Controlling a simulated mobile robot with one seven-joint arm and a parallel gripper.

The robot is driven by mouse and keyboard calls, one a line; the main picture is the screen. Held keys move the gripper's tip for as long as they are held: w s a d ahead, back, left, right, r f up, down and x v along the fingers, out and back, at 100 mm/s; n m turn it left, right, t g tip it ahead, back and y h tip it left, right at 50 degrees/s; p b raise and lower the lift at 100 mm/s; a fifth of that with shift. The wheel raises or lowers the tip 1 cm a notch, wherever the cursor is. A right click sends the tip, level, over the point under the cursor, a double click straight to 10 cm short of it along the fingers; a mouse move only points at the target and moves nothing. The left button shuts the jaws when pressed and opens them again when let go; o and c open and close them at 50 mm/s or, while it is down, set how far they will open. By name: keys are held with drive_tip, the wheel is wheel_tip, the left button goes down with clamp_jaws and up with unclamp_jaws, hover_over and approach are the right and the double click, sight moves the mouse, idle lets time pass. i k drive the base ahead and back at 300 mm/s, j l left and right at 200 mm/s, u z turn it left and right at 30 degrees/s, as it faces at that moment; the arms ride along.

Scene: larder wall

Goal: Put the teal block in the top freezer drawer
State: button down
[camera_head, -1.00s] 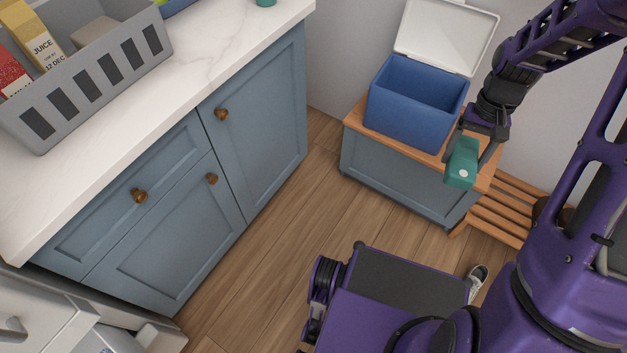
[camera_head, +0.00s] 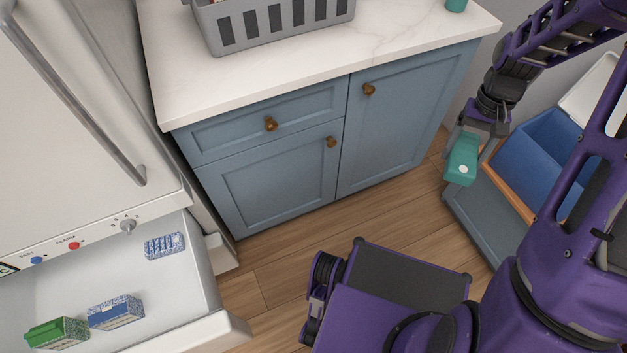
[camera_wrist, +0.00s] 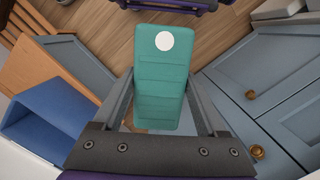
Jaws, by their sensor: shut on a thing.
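The teal block (camera_head: 461,160) has a white round spot on its end. My gripper (camera_head: 468,150) is shut on it and holds it in the air at the right, in front of the blue cabinet and over the floor. In the wrist view the teal block (camera_wrist: 162,80) sits between both fingers. The freezer drawer (camera_head: 190,290) stands pulled out at the lower left. It holds a green box (camera_head: 57,333), a blue and white box (camera_head: 116,312) and a blue patterned packet (camera_head: 164,245). Its front part is cut off by the picture edge.
The blue cabinet (camera_head: 270,185) with a white worktop (camera_head: 320,70) stands behind, bearing a grey basket (camera_head: 275,25).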

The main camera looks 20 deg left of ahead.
sight(188, 295)
drive_tip(key=i+j+u, duration=0.1)
drive_tip(key=u, duration=1.05)
drive_tip(key=i+l+u, duration=0.1)
drive_tip(key=u, duration=0.3)
drive_tip(key=l+u, duration=0.3)
drive_tip(key=u, duration=0.15)
drive_tip(key=i+u, duration=0.1)
drive_tip(key=u, duration=0.8)
drive_tip(key=i+j+u, duration=0.1)
drive_tip(key=u, duration=0.4)
drive_tip(key=j, duration=0.1)
